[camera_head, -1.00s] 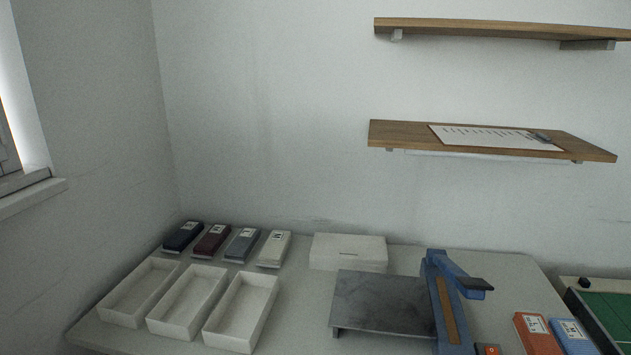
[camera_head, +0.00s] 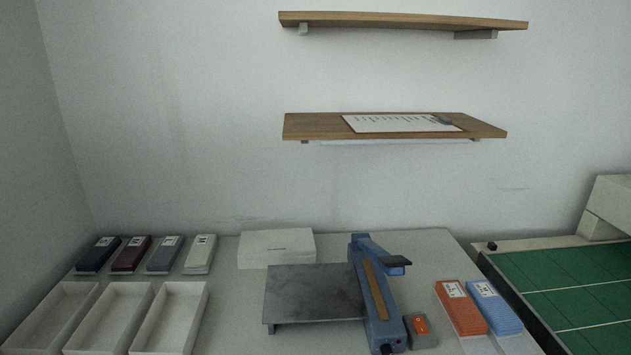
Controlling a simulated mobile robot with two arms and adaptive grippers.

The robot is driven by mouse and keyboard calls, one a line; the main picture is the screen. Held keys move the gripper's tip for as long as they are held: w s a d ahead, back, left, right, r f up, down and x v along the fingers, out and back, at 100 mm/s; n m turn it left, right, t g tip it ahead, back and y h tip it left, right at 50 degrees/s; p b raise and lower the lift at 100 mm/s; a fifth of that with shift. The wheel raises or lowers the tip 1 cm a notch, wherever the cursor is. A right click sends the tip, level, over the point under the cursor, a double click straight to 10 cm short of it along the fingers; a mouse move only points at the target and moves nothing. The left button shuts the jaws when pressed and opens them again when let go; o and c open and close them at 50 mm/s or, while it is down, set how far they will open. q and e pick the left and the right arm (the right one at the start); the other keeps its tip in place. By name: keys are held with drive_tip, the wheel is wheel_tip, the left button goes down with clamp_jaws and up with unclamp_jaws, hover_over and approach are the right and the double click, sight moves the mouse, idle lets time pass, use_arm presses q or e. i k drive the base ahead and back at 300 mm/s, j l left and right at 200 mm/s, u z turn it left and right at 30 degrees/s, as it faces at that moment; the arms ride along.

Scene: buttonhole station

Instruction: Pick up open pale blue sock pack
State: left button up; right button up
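The pale blue sock pack (camera_head: 492,306) lies on the right part of the table, right beside an orange sock pack (camera_head: 460,307). It has a white label at its far end. Whether the pack is open cannot be told at this size. Neither of my grippers shows in the head view.
A blue sealer-like device (camera_head: 374,290) with a dark plate (camera_head: 314,294) stands left of the packs, with a small grey box with an orange switch (camera_head: 420,330) between. Three white trays (camera_head: 170,318), several dark and light packs (camera_head: 161,255) and a white box (camera_head: 277,248) are further left. A green mat (camera_head: 570,285) is at right.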

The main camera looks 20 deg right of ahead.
sight(509, 329)
drive_tip(key=z, duration=1.7)
